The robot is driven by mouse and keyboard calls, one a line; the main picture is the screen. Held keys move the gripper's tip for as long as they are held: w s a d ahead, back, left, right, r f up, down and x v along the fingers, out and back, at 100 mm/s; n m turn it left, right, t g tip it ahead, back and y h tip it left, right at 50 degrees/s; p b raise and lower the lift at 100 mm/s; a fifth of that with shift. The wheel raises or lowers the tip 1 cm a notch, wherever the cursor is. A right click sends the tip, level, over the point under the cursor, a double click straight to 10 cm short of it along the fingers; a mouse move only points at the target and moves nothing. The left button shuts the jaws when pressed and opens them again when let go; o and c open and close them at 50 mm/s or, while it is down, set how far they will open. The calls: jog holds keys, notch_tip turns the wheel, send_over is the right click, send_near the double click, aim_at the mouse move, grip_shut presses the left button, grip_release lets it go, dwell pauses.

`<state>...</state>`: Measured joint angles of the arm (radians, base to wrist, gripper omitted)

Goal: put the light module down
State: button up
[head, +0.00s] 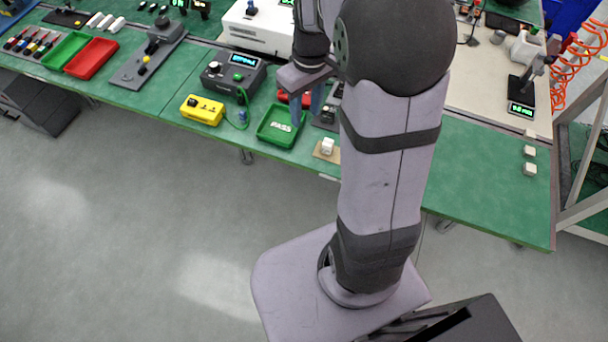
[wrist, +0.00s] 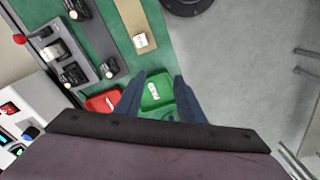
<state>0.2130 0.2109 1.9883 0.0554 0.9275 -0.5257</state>
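My gripper (head: 306,117) hangs over the green PASS tray (head: 268,136). In the wrist view my gripper (wrist: 160,78) has its two blue fingers apart, with the green tray (wrist: 153,90) showing between them, and I see nothing held. A small white block (head: 327,146), which may be the light module, sits on a tan board at the bench's front edge. It also shows in the wrist view as a white block (wrist: 140,41) on the tan strip (wrist: 130,13). I cannot tell for sure which thing is the light module.
A red tray (wrist: 104,101) lies beside the green one. A grey fixture (wrist: 62,58) with dark clamps stands near it. To the left in the head view are a yellow box (head: 202,110) and a dark meter (head: 234,74). The green bench at right is mostly clear, with two white blocks (head: 530,168).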

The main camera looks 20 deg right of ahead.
jog(key=s+a+f+m, duration=0.1)
jog(key=s+a+f, duration=0.1)
jog(key=s, duration=0.5)
jog(key=s+a+f+m, duration=0.2)
jog(key=s+a, duration=0.2)
jog(key=s, duration=0.3)
jog(key=shift+a+h, duration=0.3)
notch_tip(320, 180, down, 9)
jog(key=b, duration=0.8)
jog(key=shift+r+b, duration=0.2)
jog(key=shift+b, duration=0.15)
jog(key=shift+c, duration=0.3)
